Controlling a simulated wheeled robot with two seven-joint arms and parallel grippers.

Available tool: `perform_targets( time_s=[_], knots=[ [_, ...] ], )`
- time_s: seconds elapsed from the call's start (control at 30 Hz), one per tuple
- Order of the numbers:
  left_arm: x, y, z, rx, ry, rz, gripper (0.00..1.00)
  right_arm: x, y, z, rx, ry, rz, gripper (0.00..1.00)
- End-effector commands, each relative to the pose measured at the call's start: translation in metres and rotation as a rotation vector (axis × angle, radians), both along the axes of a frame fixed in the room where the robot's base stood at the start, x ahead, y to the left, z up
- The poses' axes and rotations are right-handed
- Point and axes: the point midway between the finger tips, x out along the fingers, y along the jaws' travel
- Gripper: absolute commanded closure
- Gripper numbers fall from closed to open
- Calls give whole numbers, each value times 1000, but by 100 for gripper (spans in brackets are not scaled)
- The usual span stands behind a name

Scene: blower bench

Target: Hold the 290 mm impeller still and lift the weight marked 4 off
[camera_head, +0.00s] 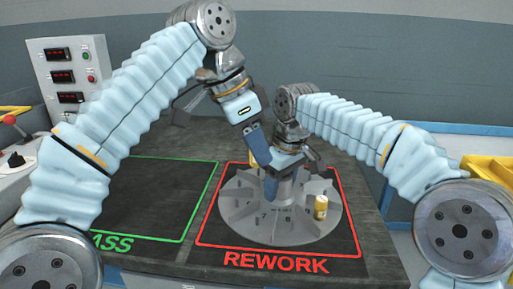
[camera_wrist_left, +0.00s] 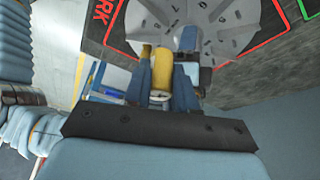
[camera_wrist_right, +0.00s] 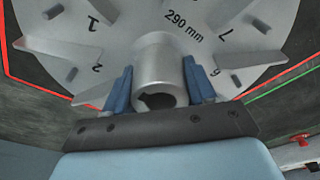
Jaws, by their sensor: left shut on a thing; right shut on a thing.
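The 290 mm impeller (camera_head: 241,213) is a grey bladed disc with numbered sectors, lying flat inside the red REWORK outline. My right gripper (camera_wrist_right: 158,82) is shut on its central hub (camera_wrist_right: 153,65). My left gripper (camera_wrist_left: 162,75) is shut on a yellow cylindrical weight (camera_wrist_left: 162,68) near the impeller's far side. In the head view this weight (camera_head: 252,158) is mostly hidden by the grippers. I cannot read its mark or tell whether it touches the disc. Another yellow weight (camera_head: 321,207) stands on the impeller's right side.
The green-outlined PASS area (camera_head: 150,195) on the left is empty. A control panel (camera_head: 70,75) with red displays stands at the back left. A yellow bin (camera_head: 488,170) is at the right. My two arms are close together above the impeller.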

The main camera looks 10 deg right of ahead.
Motion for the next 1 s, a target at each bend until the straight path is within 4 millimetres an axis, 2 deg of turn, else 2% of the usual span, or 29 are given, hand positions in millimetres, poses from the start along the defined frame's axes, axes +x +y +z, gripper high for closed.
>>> perform_targets(
  time_s=[0.03, 0.23, 0.27, 0.43, 0.47, 0.87, 1.0],
  knots=[
    [0, 0, -1, 0, 0, 0, 100, -1, -1, -6, -7, 16, -2, 100],
    [0, 0, -1, 0, 0, 0, 100, -1, -1, -6, -6, 15, -2, 100],
    [0, 0, -1, 0, 0, 0, 100, -1, -1, -6, -6, 15, -2, 43],
    [0, 0, -1, 0, 0, 0, 100, -1, -1, -4, -6, 11, -1, 17],
    [0, 0, -1, 0, 0, 0, 100, -1, -1, -4, -5, 10, -1, 15],
    [0, 0, 0, 0, 0, 0, 100, 0, 0, -1, -2, 3, 0, 15],
    [0, 0, 0, 0, 0, 0, 100, -1, -1, 10, -1, -1, 0, 15]
  ],
)
